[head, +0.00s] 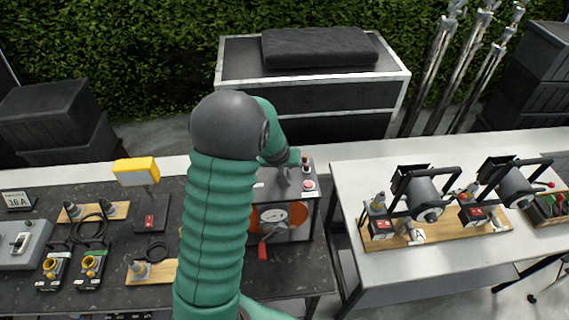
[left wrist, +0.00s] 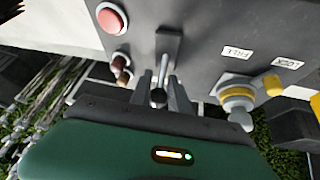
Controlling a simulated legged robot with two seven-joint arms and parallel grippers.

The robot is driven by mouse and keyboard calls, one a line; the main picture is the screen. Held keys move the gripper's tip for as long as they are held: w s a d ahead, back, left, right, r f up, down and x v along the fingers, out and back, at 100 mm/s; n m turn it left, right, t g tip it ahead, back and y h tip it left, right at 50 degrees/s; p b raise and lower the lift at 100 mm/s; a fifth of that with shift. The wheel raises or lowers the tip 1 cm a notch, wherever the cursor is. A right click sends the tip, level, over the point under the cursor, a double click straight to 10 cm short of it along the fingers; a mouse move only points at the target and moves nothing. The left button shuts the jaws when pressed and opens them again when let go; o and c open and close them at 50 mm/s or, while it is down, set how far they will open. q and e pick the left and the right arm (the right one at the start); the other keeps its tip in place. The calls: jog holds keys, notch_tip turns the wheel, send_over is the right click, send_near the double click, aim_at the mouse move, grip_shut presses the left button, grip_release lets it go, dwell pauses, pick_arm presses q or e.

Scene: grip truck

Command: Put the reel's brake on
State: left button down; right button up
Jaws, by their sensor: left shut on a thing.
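The left wrist view shows FREE (left wrist: 238,53) and LOCK (left wrist: 287,62) labels beside a yellow-ringed fitting (left wrist: 236,96). A yellow tip (left wrist: 273,85) lies nearer the LOCK label. My arm hides part of the unit in the head view. My right gripper is out of view.
A red button (left wrist: 112,18) and a brown-red knob (left wrist: 120,66) sit beside the lever. The white table (head: 400,270) at right carries two dark lamp-like units (head: 425,195).

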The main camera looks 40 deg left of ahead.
pick_arm(q)
jog(key=c, duration=1.5)
grip_release()
jog(key=shift+w+a+r, duration=0.15)
jog(key=shift+w+r, duration=0.05)
jog(key=shift+r, duration=0.05)
jog(key=shift+o, duration=0.8)
jog(key=shift+f, duration=0.1)
jog(key=shift+w+f, duration=0.1)
jog(key=shift+f, duration=0.05)
jog(key=v, duration=0.6)
jog(key=shift+r, duration=0.2)
jog(key=p+v, duration=0.4)
jog(key=v, duration=0.6)
jog(key=shift+s, duration=0.25)
jog(key=shift+w, duration=0.1)
